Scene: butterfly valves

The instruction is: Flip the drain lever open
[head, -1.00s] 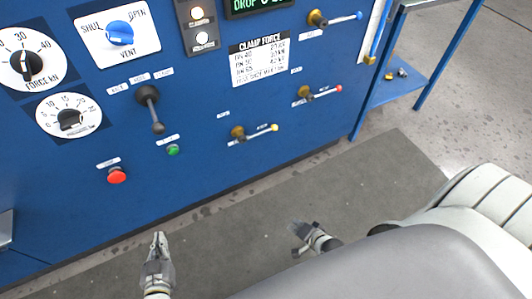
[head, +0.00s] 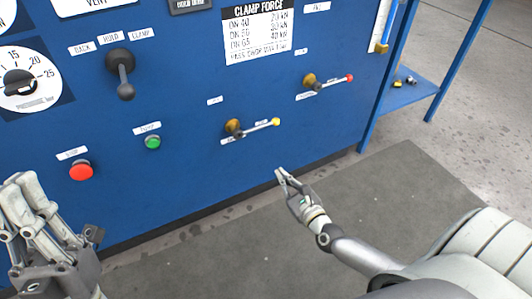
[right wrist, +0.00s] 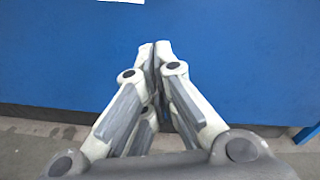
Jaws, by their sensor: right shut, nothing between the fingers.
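Two small valve levers with brass bodies stick out of the blue panel in the head view. The yellow-tipped lever (head: 256,127) is lower, and the red-tipped lever (head: 331,82) is higher and to the right. Both handles point right, nearly level. Their labels are too small to read, so I cannot tell which is the drain lever. My right gripper (head: 282,173) is shut and empty, below the yellow-tipped lever and apart from it; its closed fingertips also show in the right wrist view (right wrist: 156,46). My left gripper (head: 50,220) is at the lower left; its jaw opening is unclear.
The blue panel (head: 190,190) also carries a red button (head: 81,170), a green button (head: 152,142), a black lever (head: 121,75) and a gauge-like dial (head: 18,82). A blue stand (head: 415,92) is at the right. The grey floor mat (head: 400,190) is clear.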

